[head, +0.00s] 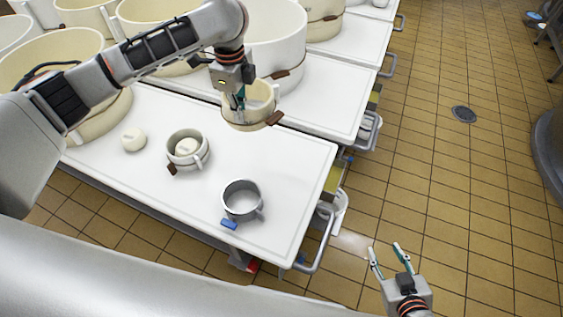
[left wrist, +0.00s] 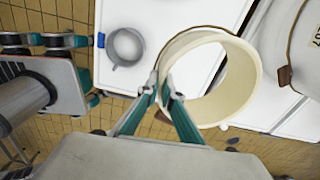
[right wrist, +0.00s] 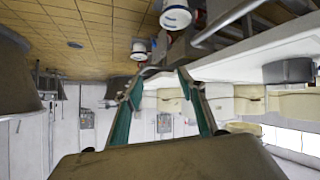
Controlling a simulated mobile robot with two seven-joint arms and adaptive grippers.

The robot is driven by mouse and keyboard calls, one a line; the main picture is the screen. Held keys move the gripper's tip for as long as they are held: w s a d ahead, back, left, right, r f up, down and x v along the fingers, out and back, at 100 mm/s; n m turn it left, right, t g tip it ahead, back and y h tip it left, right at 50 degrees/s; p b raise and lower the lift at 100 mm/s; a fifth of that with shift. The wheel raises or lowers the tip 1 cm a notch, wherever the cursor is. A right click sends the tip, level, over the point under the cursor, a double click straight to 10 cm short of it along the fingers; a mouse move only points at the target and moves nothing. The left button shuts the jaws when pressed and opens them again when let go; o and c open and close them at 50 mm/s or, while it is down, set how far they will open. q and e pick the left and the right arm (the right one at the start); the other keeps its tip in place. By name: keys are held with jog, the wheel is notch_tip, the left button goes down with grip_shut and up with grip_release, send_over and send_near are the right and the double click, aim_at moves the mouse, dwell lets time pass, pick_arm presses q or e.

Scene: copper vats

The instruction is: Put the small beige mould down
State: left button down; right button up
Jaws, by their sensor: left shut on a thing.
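My left gripper (head: 238,101) is shut on the wall of the small beige mould (head: 252,117), an open ring with a brown tab. The mould appears to be above the white table (head: 290,165), in front of a large beige vat; I cannot tell the gap below it. In the left wrist view, the fingertips (left wrist: 163,94) pinch its near left wall (left wrist: 243,85), and the ring is open through. My right gripper (head: 388,250) is open and empty over the floor, right of the table; its fingers also show apart in the right wrist view (right wrist: 160,85).
On the table are a round white cheese (head: 133,139), another small mould (head: 201,158) with a white cheese inside, a grey pot (head: 241,212) and a blue block (head: 229,224). Large vats (head: 290,45) stand behind. The table's right part is clear.

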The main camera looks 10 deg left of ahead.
pick_arm(q)
jog(key=w+d+f+m+b, duration=0.1)
jog(key=w+f+m+b, duration=0.2)
jog(key=m, duration=0.4)
jog(key=w+d+f+m+b, duration=0.1)
jog(key=w+m+b, duration=0.35)
jog(key=m, duration=0.35)
notch_tip(320, 180, down, 19)
jog(key=b, duration=0.6)
jog(key=shift+s+d+f, duration=0.1)
jog(key=shift+d+f, duration=0.05)
jog(key=shift+w+f, duration=0.15)
jog(key=shift+w, duration=0.05)
jog(key=shift+f, duration=0.15)
jog(key=c, duration=2.2)
grip_release()
jog(key=shift+c, duration=0.2)
notch_tip(320, 180, up, 12)
jog(key=p, duration=0.4)
jog(key=shift+p, duration=0.3)
pick_arm(e)
notch_tip(320, 180, down, 8)
jog(key=s, duration=0.1)
jog(key=shift+s+a+r, duration=0.15)
jog(key=shift+a+r, duration=0.1)
jog(key=shift+a, duration=0.05)
